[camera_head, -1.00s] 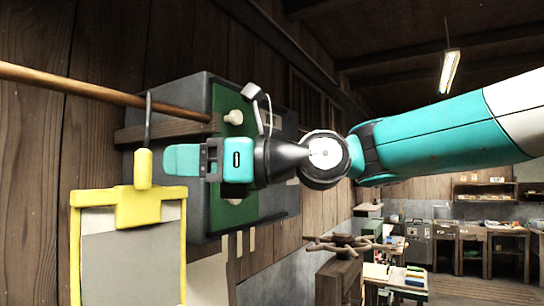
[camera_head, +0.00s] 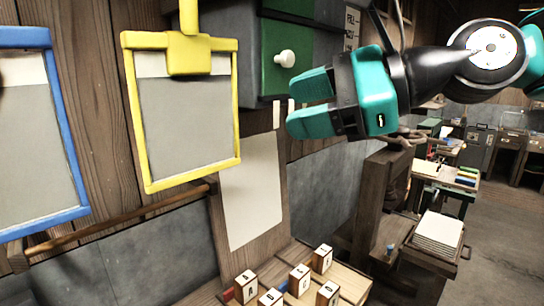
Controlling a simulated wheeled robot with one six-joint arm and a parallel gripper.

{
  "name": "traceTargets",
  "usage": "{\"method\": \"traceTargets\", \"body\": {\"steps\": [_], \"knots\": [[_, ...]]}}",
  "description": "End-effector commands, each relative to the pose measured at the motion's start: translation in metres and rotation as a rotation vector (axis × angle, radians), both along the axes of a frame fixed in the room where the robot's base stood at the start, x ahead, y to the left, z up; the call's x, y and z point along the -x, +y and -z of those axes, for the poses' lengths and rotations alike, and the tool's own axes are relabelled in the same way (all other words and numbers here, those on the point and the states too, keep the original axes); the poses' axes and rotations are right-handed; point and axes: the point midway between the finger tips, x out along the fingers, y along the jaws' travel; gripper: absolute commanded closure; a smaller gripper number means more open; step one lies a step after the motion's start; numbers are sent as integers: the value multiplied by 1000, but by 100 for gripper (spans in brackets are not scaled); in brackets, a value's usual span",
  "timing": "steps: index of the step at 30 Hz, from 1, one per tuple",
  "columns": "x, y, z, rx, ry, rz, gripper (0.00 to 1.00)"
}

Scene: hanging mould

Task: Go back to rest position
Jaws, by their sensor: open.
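My gripper (camera_head: 290,104) is at the upper right of the head view, with teal fingers pointing left. The fingers are apart and nothing is between them. A yellow-framed mould (camera_head: 187,118) with a grey screen hangs to the left of my gripper, with a visible gap between them. A blue-framed mould (camera_head: 38,135) hangs farther left and is cut off by the picture's edge.
A grey cabinet with a green front (camera_head: 295,78) and a white knob (camera_head: 285,58) is just behind my gripper. A wooden rail (camera_head: 115,218) runs below the moulds. Several lettered blocks (camera_head: 300,278) stand on a bench below. Floor at the right is clear (camera_head: 500,230).

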Motion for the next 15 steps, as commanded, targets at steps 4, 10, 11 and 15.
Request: {"method": "traceTargets", "body": {"steps": [4, 10, 11, 15], "knots": [[22, -11, 100, 319, -292, -154, 46], [61, -39, 212, 694, -640, -518, 46], [68, -44, 229, 739, -686, -587, 46], [101, -70, 293, 888, -874, -921, 46]]}}
